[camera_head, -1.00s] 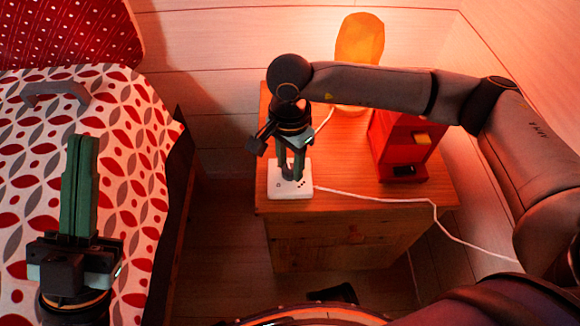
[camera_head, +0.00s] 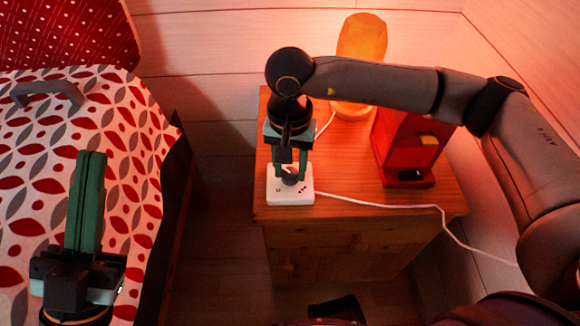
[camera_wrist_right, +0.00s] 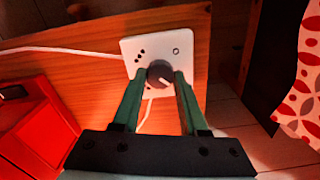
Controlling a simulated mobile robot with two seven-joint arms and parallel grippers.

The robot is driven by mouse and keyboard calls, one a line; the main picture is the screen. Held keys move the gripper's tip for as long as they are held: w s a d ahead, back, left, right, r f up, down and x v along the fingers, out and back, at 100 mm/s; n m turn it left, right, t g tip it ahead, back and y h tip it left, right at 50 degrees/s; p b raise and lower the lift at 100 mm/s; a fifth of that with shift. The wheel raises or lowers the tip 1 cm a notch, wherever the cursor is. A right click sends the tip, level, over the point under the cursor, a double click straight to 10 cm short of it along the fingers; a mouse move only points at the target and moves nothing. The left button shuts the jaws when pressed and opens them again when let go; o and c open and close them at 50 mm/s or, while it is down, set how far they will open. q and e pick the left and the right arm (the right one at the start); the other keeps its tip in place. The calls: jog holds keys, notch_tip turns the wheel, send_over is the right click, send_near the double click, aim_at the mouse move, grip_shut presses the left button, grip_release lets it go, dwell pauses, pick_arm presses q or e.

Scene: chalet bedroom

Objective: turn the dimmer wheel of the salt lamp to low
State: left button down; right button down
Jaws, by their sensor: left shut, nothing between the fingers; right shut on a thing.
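The salt lamp (camera_head: 362,42) glows orange at the back of the wooden nightstand, partly hidden by my right arm. Its white dimmer box (camera_head: 290,197) sits at the nightstand's front left corner with a white cord. The dark dimmer wheel (camera_wrist_right: 160,74) stands on the box in the wrist view, with a light pointer mark and printed dots and a ring on the box beside it. My right gripper (camera_head: 291,178) points down, its green fingers shut on the wheel from both sides. My left gripper (camera_head: 92,158) is shut and empty, over the bed.
A red box-like object (camera_head: 405,150) with a yellow part stands on the nightstand (camera_head: 350,227), right of the dimmer. The bed (camera_head: 135,215) with patterned cover is at left, with a grey handle-like piece (camera_head: 47,91). The cord runs off to the right.

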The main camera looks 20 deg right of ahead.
aim_at(290, 173)
dwell(0.3)
jog(key=shift+c, duration=2.2)
grip_release()
jog(key=shift+r, duration=0.1)
notch_tip(290, 173, up, 12)
jog(key=p, duration=0.4)
jog(key=shift+r, duration=0.2)
